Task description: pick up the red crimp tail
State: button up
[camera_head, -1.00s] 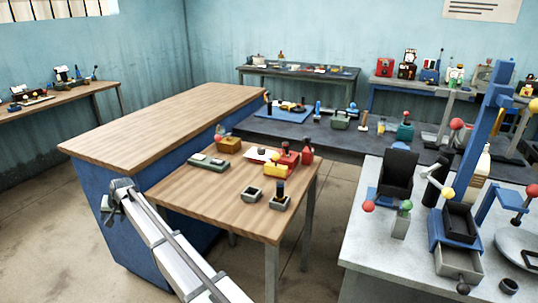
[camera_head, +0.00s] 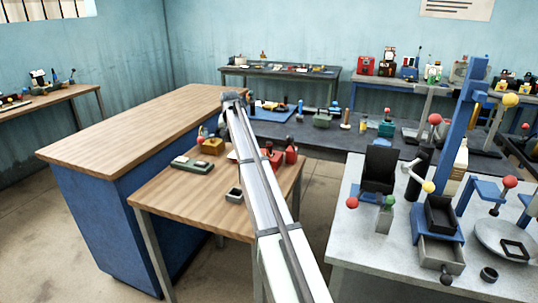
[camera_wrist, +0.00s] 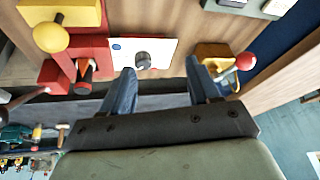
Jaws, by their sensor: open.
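No single piece is clearly identifiable as the red crimp tail. In the wrist view, a red block (camera_wrist: 58,78) with a red and dark upright piece (camera_wrist: 86,72) beside it lies left of my gripper (camera_wrist: 160,66). In the head view, red pieces stand on the small wooden table (camera_head: 175,210), one of them at its back right (camera_head: 291,153). My gripper is open above that table, its fingers apart with nothing between them. A white plate (camera_wrist: 160,50) with a grey knob (camera_wrist: 143,60) lies just beyond the fingertips. In the head view my arm hides part of the tabletop.
A yellow ball (camera_wrist: 50,37) is near the red block. A green-grey box (camera_head: 193,163) lies at the table's left. The tall wood-topped bench (camera_head: 150,120) is clear.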

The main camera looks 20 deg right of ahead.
jog(key=m+g+h, duration=0.1)
jog(key=m, duration=0.1)
send_near(269, 143)
jog(key=a+r, duration=0.1)
jog(key=r, duration=0.1)
jog(key=x, duration=0.8)
jog(key=shift+s+d+f, duration=0.2)
jog(key=shift+f, duration=0.2)
jog(key=shift+d+x, duration=0.1)
jog(key=shift+x, duration=1.2)
jog(key=shift+d+x, duration=0.15)
jog(key=shift+x, duration=1.15)
jog(key=shift+w+r, duration=0.15)
grip_shut()
